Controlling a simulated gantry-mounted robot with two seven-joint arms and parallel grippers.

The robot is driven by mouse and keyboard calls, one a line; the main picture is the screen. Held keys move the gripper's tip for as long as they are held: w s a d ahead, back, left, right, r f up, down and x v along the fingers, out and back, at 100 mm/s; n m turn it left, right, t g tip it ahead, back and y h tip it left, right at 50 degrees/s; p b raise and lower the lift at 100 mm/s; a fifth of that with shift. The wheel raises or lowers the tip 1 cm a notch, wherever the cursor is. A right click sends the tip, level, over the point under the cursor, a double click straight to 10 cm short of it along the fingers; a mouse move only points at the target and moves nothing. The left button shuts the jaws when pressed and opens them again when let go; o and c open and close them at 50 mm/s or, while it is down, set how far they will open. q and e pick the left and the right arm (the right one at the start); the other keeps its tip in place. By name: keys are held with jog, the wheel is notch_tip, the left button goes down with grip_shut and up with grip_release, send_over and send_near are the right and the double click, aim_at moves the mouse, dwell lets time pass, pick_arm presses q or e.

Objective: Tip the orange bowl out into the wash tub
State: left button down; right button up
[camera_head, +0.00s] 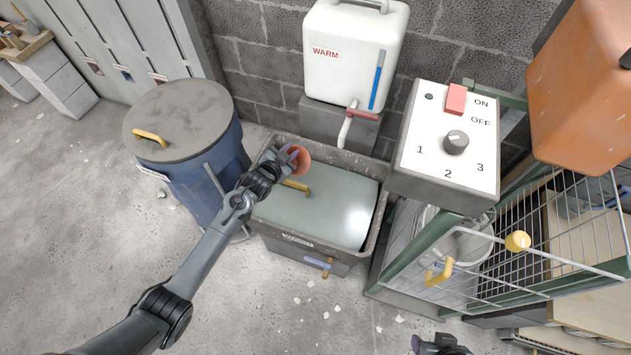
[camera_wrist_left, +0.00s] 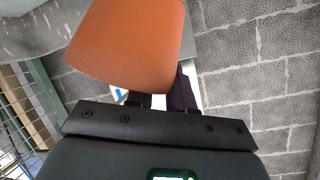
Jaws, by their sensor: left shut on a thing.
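The orange bowl (camera_head: 301,160) is in my left gripper (camera_head: 283,157), over the back left part of the wash tub (camera_head: 381,214). The bowl also fills the upper middle of the left wrist view (camera_wrist_left: 130,42), with the gripper's fingers behind its lower edge. Its contents do not show, and I cannot tell how far it is tilted. A flat grey-green panel (camera_head: 330,212) with a yellow handle (camera_head: 297,186) lies within the tub's rim and covers most of it. Part of my right gripper (camera_head: 440,345) shows at the bottom edge; its jaws are unclear.
A white WARM tank (camera_head: 345,75) with a tap (camera_head: 346,128) stands behind the tub. A lidded blue drum (camera_head: 200,175) is on the left. A control box (camera_head: 445,150) and a wire cage (camera_head: 530,250) are on the right. The floor in front is mostly clear.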

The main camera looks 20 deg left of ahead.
pick_arm(q)
jog(key=shift+w+a+r+n, duration=0.15)
jog(key=shift+a+r+n, duration=0.1)
jog(key=shift+a, duration=0.25)
jog(key=shift+w+a+r+n, duration=0.15)
jog(key=shift+a+n, duration=0.1)
jog(key=shift+a, duration=0.2)
jog(key=w+a+f+n+g+h+b, duration=0.1)
jog(key=a+f+n+h+b, duration=0.2)
jog(key=a+n, duration=0.1)
jog(key=shift+a+f+h, duration=0.25)
jog(key=shift+a+h, duration=0.05)
jog(key=shift+a, duration=0.1)
pick_arm(e)
jog(key=shift+s+d+f, duration=0.15)
jog(key=shift+f, duration=0.5)
jog(key=shift+s+d+f, duration=0.1)
jog(key=shift+d+f, duration=0.05)
jog(key=shift+f, duration=0.45)
jog(key=shift+a+r, duration=0.1)
jog(key=shift+a, duration=0.05)
